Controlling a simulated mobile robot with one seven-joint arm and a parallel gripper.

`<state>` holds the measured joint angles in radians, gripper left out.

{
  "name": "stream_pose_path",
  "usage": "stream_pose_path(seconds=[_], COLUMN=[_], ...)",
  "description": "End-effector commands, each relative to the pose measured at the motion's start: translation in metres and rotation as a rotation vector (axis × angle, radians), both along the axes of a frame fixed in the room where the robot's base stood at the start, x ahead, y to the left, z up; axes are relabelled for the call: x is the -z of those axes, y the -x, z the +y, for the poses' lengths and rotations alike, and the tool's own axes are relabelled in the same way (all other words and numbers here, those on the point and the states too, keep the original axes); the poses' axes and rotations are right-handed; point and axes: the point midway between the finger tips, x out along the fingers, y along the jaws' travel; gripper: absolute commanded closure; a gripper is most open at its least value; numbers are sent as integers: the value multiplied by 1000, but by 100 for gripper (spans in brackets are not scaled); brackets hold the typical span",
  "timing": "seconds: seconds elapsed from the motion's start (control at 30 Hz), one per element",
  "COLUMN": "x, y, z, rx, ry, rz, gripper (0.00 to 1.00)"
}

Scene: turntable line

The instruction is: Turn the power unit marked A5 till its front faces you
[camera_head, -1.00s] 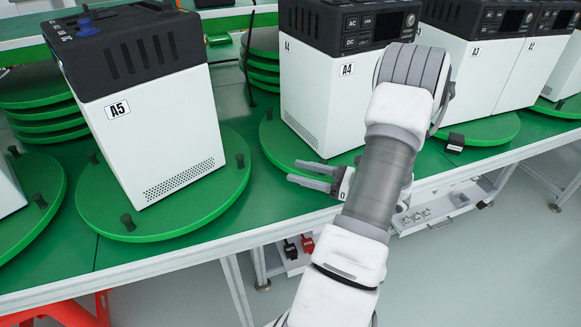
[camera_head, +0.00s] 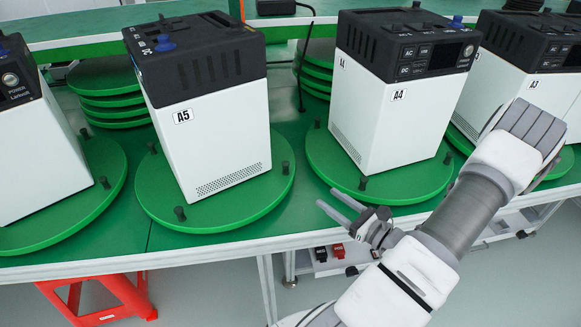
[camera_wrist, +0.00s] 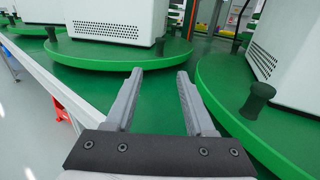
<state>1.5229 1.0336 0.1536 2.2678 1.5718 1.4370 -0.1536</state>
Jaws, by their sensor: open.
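The power unit marked A5 (camera_head: 215,145) is a white box with a black top. It stands upright on a round green turntable (camera_head: 240,215) with black pegs. A white side with the A5 label and a vent grid faces me, and no control panel shows on that side. My gripper (camera_head: 331,208) is open and empty, to the right of the A5 turntable and by the front edge of the A4 turntable (camera_head: 405,190). In the wrist view its two fingers (camera_wrist: 158,75) point over the table between two turntables, with a black peg (camera_wrist: 257,100) at the right.
Unit A4 (camera_head: 390,120) stands right of A5, and unit A3 (camera_head: 530,85) is farther right. Another unit (camera_head: 38,150) stands at the left. Stacked green discs (camera_head: 105,95) lie behind. A red stool (camera_head: 95,298) is under the table. A strip of bare table lies between the turntables.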

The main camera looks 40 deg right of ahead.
Motion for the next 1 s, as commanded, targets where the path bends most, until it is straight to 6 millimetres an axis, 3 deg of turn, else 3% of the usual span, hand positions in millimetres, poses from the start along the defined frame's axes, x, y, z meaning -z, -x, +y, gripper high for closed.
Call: stream_pose_path(seconds=[0.6,0.8,1.0], x=[1,1,0], y=[-127,-151,-157], z=[20,23,23], rx=[-4,-3,-1], ry=[0,0,-1], rz=[-2,-1,-1], gripper=[46,46,46])
